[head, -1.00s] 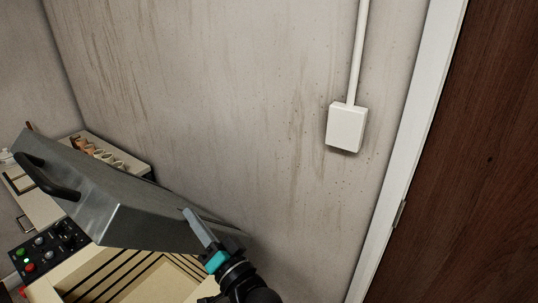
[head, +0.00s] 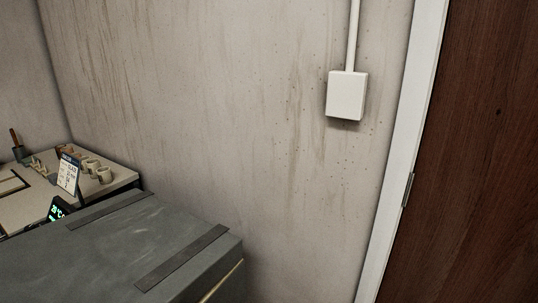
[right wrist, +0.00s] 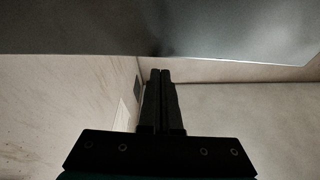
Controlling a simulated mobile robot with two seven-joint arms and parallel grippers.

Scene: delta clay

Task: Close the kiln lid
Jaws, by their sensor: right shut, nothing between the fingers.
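The kiln lid (head: 120,250) is a grey metal slab with two dark strips across its top. In the head view it lies low and nearly level. A thin pale edge shows below its right side; the front and handle are out of frame, so I cannot tell if it is fully seated. In the right wrist view my right gripper (right wrist: 160,76) is shut and empty. Its fingertips are close to a smooth grey metal surface, likely the lid (right wrist: 160,28); contact is unclear. My left gripper is in neither view.
A bench (head: 115,182) with small cups, a sign card (head: 69,174) and a pot with tools stands at the left. The stained wall (head: 220,110) is close behind the kiln. A white box (head: 347,95) hangs on it, with a brown door (head: 475,150) at the right.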

